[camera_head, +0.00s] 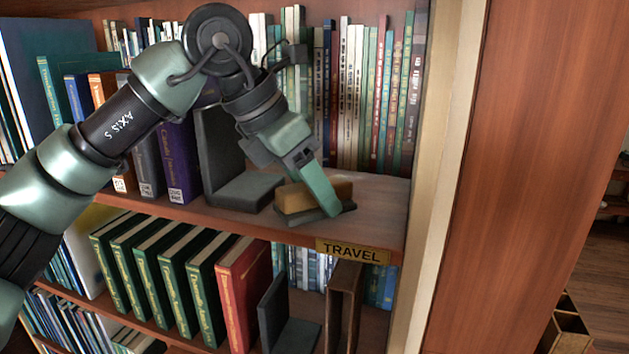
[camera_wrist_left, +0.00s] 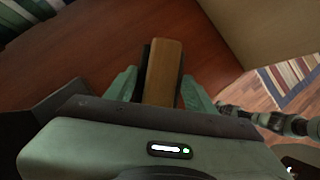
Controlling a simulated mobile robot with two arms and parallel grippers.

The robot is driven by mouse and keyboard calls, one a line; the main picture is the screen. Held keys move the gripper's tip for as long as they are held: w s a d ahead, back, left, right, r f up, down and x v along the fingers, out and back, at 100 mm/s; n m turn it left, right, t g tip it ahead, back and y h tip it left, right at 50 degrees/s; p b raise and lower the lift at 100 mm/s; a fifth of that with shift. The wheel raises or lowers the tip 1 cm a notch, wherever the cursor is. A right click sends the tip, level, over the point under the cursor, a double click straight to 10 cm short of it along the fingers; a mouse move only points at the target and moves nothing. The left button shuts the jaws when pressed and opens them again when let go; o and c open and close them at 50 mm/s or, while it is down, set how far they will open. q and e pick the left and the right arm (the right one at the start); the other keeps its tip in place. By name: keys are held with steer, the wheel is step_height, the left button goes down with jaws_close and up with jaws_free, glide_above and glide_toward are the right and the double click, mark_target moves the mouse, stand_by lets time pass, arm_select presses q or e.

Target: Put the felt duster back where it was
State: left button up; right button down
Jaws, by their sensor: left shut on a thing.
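The felt duster (camera_head: 318,195) has a tan wooden block on top and a dark felt base. It is at the front right of the upper shelf (camera_head: 378,200), above the TRAVEL label. My left gripper (camera_head: 325,200) is shut on it from above. In the left wrist view the duster (camera_wrist_left: 164,72) lies between the two green fingers (camera_wrist_left: 158,90). The duster's underside is at or very close to the shelf board; I cannot tell whether it bears its weight. My right gripper is not in view.
A dark bookend (camera_head: 225,165) stands left of the duster, beside several books. A row of upright books (camera_head: 350,90) fills the back of the shelf. The shelf's right end, by the side panel (camera_head: 430,180), is bare. The TRAVEL label (camera_head: 352,252) is on the front edge.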

arm_select(q)
steer(key=shift+w, duration=0.15)
steer(key=shift+f, duration=0.1)
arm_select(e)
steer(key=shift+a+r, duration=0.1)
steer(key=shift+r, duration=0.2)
arm_select(q)
steer(key=shift+f, duration=0.2)
steer(key=o, duration=1.3)
steer(key=shift+r, duration=0.1)
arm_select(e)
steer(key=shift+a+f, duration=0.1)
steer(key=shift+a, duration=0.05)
